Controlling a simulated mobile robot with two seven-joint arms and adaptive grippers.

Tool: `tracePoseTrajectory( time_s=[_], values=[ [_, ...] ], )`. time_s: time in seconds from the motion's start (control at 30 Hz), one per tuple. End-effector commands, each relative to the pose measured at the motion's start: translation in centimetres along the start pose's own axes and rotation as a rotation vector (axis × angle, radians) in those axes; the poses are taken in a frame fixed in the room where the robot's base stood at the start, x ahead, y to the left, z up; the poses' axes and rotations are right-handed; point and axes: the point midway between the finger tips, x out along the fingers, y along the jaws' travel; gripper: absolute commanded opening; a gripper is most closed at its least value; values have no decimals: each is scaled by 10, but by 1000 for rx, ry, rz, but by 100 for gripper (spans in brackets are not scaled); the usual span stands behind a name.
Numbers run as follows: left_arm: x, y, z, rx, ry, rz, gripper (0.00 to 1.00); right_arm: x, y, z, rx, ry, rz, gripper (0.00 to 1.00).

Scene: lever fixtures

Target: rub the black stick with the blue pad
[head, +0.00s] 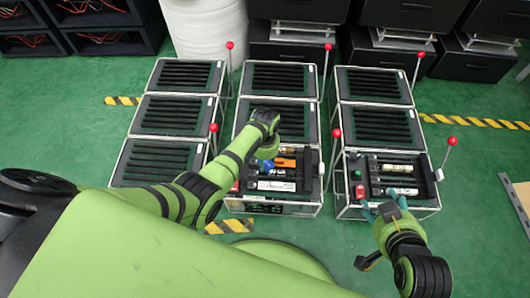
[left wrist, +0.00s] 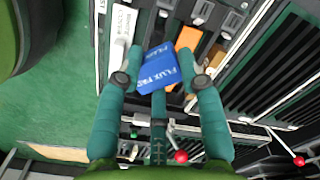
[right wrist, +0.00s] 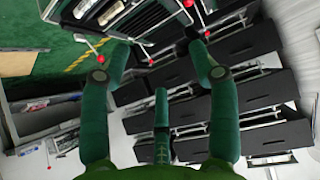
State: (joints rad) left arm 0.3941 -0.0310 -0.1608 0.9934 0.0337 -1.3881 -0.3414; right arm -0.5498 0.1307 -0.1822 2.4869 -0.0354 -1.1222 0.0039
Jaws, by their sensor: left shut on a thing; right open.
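The blue pad (left wrist: 158,72), with white lettering reading FLUX PAD, is between the fingers of my left gripper (left wrist: 163,62), which is shut on it. In the head view my left gripper (head: 266,152) hangs over the front tray of the middle fixture, and a bit of the blue pad (head: 264,166) shows below it. I cannot single out the black stick with certainty among the dark slots and parts there. My right gripper (head: 385,207) is open and empty, over the front edge of the right fixture. Its spread fingers also show in the right wrist view (right wrist: 160,62).
Beside the pad in the middle tray lie an orange piece (head: 286,163) and a white labelled bar (head: 277,186). The right fixture's tray (head: 372,191) holds white cylinders and a red button. Red-knobbed levers (head: 327,47) stand beside the fixtures. Green floor lies open on the right.

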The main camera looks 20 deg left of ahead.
Motion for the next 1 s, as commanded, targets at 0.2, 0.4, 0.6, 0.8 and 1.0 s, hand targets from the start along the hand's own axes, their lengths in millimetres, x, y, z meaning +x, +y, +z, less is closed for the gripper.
tracePoseTrajectory(
  time_s=[0.2, 0.4, 0.6, 0.8, 1.0],
  values=[
    [-3, 0, 1, -1, 0, 0, 11, -4, 3, 20, 8, -99, 5, 61],
    [-6, 0, 1, -1, 0, 0, 11, -8, 6, 38, 16, -188, 7, 61],
    [-8, 0, 1, -1, 0, 0, 11, -15, 8, 56, 23, -277, 9, 61],
    [-10, 0, 1, -1, 0, 0, 11, -23, 10, 74, 31, -368, 12, 61],
    [-14, -1, 2, -2, 0, 0, 11, -30, 12, 90, 38, -450, 12, 61]
  ],
)
